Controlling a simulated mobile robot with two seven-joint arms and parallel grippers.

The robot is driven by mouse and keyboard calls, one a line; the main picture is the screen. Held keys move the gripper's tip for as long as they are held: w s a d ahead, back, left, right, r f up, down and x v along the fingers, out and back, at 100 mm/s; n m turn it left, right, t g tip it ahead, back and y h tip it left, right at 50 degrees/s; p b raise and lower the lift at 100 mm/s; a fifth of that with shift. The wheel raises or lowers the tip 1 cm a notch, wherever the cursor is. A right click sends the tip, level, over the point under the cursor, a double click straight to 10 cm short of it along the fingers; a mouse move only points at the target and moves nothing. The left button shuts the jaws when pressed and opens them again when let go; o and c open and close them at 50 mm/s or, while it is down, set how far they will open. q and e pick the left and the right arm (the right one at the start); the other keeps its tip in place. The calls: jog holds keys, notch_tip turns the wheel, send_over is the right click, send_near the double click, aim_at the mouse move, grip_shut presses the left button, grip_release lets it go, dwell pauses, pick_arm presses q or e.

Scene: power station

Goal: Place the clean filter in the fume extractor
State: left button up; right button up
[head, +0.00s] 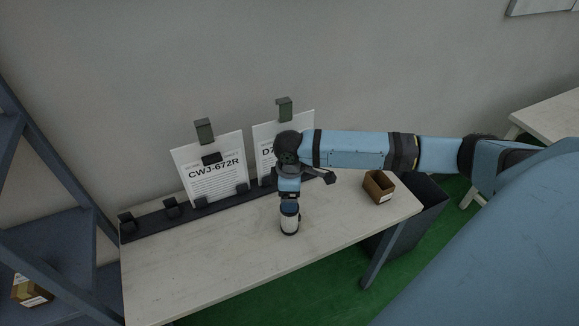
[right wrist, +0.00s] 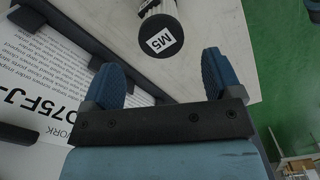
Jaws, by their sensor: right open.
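A white canister with dark ends (head: 289,224) is on the table below my right gripper. In the right wrist view the canister (right wrist: 161,38) shows an "M5" label and lies just beyond the fingertips, not between them. My right gripper (head: 289,203) is open, with its two blue fingers apart and empty in the right wrist view (right wrist: 160,68). I cannot tell whether this canister is the clean filter. I cannot make out a fume extractor in either view. My left gripper is not in view.
The pale table (head: 190,275) has bare room at the left and front. Document sheets (head: 215,180) stand in a dark rack (head: 155,222) along its back. A small brown open box (head: 379,187) sits at the right end. A dark bin (head: 425,205) and blue shelving (head: 50,225) flank the table.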

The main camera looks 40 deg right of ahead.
aim_at(290, 214)
notch_tip(290, 214, down, 10)
jog(key=shift+f+p, duration=0.1)
jog(key=shift+p, duration=0.2)
jog(key=c, duration=1.1)
jog(key=shift+o, duration=0.2)
jog(key=shift+r, duration=0.2)
notch_tip(290, 214, up, 20)
jog(key=s+a+r+m+p, duration=0.1)
jog(key=a+r+m+p, duration=0.3)
jog(key=a+m, duration=0.5)
notch_tip(290, 214, up, 3)
jog(key=shift+s+a+f+m, duration=0.2)
jog(key=shift+s+a+m, duration=0.2)
jog(key=shift+a, duration=0.25)
